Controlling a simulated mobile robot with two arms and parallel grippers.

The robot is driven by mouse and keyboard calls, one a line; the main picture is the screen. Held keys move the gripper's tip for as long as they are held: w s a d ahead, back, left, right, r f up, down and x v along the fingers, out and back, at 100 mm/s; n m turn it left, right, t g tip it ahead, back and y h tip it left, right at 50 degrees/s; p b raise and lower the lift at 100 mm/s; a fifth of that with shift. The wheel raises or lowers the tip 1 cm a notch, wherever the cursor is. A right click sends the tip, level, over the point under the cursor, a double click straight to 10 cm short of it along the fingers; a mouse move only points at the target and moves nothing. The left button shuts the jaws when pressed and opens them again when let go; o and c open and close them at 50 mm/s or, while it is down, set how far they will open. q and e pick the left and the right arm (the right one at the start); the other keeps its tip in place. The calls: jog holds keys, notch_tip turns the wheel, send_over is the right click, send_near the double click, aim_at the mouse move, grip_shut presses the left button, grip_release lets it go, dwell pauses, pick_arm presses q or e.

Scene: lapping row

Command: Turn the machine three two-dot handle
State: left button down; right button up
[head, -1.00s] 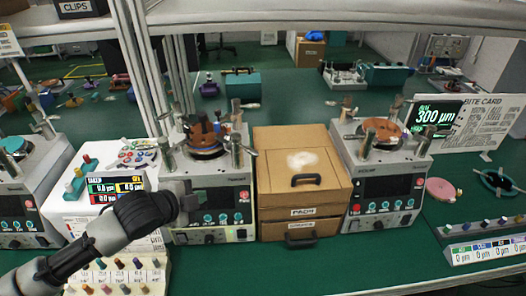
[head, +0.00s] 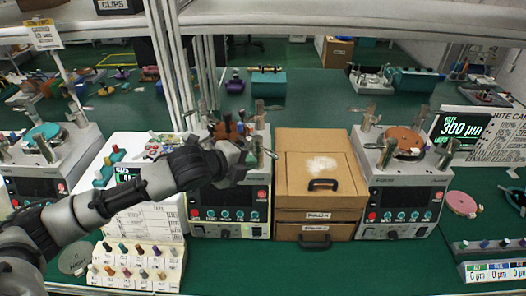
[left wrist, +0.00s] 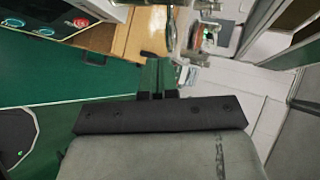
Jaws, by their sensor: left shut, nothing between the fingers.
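My left gripper (head: 246,160) is in front of the upper part of the middle lapping machine (head: 230,195), close to its right-hand lever handle (head: 266,150). I cannot tell whether it touches the handle. In the left wrist view its two fingers (left wrist: 160,78) are together with nothing between them. The middle machine's brown plate (head: 230,130) is partly hidden by my wrist. Another lapping machine (head: 402,180) with grey lever handles stands to the right, and one (head: 45,160) to the left. Dot marks on the handles are too small to read. My right gripper is not in view.
A wooden box (head: 320,175) with black handles stands between the middle and right machines. A rack of coloured knobs (head: 137,268) lies below my left arm. A 300 µm display (head: 461,126) stands at the right.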

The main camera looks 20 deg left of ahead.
pick_arm(q)
jog(key=shift+w+r+p+x, duration=0.15)
jog(key=shift+p+x, duration=0.15)
jog(key=shift+x, duration=0.6)
jog(key=shift+r+p+x, duration=0.15)
jog(key=shift+p+x, duration=0.15)
jog(key=shift+x, duration=0.6)
jog(key=shift+w+r+p+x, duration=0.15)
jog(key=shift+p+x, duration=0.15)
jog(key=shift+x, duration=0.6)
jog(key=shift+d, duration=0.1)
